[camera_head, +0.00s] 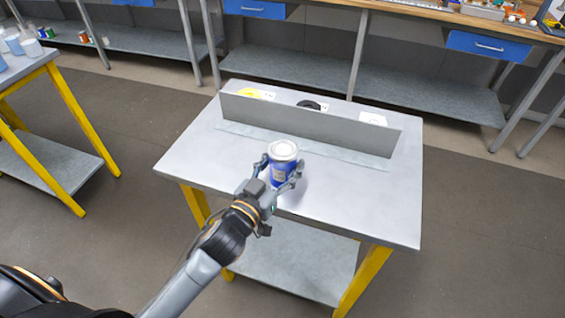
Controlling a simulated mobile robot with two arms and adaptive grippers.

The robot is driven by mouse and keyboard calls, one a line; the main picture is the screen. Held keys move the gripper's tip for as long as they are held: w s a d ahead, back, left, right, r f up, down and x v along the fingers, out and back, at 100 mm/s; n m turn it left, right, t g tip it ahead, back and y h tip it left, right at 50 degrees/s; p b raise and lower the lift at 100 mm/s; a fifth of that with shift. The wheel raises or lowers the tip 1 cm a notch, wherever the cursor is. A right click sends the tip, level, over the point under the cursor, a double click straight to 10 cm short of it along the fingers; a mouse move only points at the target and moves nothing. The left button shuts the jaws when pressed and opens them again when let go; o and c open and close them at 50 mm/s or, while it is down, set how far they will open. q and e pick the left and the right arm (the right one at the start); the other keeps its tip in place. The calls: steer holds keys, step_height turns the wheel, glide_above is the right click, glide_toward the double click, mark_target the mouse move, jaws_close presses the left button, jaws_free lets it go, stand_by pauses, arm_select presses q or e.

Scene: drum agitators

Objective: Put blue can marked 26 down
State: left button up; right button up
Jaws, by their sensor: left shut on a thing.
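A blue can (281,164) with a white top is upright over the grey tabletop (370,205), near the middle of the table. My left gripper (280,173) is shut on it, with a finger on each side. Whether the can's base touches the tabletop cannot be told, as the gripper hides part of it. The number on its label is too small to read. My right gripper does not show.
An upright grey panel (345,132) stands along the back of the table, with yellow, black and white items behind it. The tabletop to the can's right is clear. Another yellow-legged table (35,62) with cups is at left. A workbench (420,12) runs along the back.

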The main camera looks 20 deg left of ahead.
arm_select(q)
steer(key=shift+f, duration=0.1)
steer(key=o, duration=1.4)
